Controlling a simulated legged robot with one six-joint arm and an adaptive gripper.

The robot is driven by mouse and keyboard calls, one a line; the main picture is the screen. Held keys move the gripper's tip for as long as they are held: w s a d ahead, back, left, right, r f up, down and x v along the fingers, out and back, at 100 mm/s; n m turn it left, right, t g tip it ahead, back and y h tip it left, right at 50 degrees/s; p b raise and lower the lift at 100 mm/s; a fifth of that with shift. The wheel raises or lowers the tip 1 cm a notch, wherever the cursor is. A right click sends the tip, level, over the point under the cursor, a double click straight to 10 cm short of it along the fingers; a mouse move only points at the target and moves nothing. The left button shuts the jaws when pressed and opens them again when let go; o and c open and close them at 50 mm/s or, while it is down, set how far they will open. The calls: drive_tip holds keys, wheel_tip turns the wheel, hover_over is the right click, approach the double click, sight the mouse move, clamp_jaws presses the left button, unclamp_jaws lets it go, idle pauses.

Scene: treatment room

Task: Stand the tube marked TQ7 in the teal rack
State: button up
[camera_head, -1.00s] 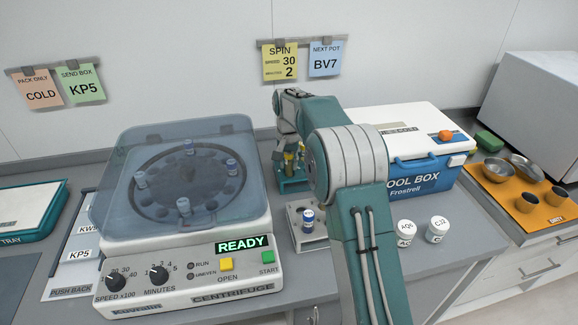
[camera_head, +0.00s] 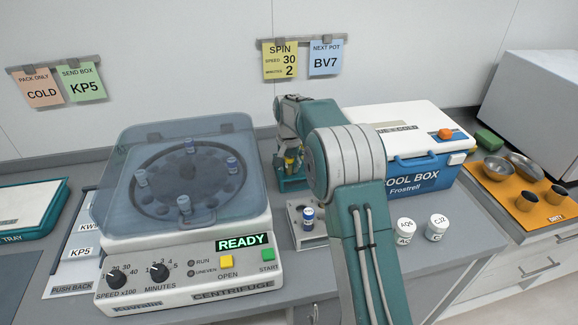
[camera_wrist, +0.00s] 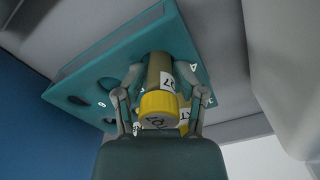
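The teal rack (camera_head: 292,185) stands on the counter behind the small grey rack, partly hidden by my arm. The wrist view shows its top face (camera_wrist: 85,78) with dark holes. My gripper (camera_wrist: 160,72) has its fingers on both sides of a yellow-capped tube (camera_wrist: 160,72), closed against it. The tube's label is turned sideways and seems to end in 7; I cannot read all of it. Its far end meets the teal rack, but I cannot tell how deep it sits. A second yellow-capped tube (camera_wrist: 184,117) is partly hidden behind it.
The centrifuge (camera_head: 185,260), lid down and display reading READY, stands left. A small grey rack (camera_head: 318,238) holds a blue-capped tube (camera_head: 308,218). The cool box (camera_head: 425,175) is right of my arm, with two white pots (camera_head: 405,232) in front.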

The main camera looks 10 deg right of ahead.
drive_tip(key=shift+f, duration=0.2)
wheel_tip(320, 180, up, 12)
drive_tip(key=shift+r, duration=0.65)
drive_tip(key=shift+s+r, duration=0.2)
drive_tip(key=shift+r, duration=0.1)
drive_tip(key=s+r+n+t, duration=0.1)
drive_tip(key=s+r, duration=0.4)
drive_tip(key=s, duration=0.4)
drive_tip(key=s+r+n+t, duration=0.2)
drive_tip(key=s+r, duration=0.2)
drive_tip(key=s, duration=0.6)
drive_tip(key=s+f+n+t, duration=0.1)
drive_tip(key=s+f, duration=0.2)
drive_tip(key=s, duration=0.7)
drive_tip(key=s+f+n+t, duration=0.1)
drive_tip(key=s+f, duration=0.3)
drive_tip(key=s, duration=0.5)
drive_tip(key=shift+s, duration=0.4)
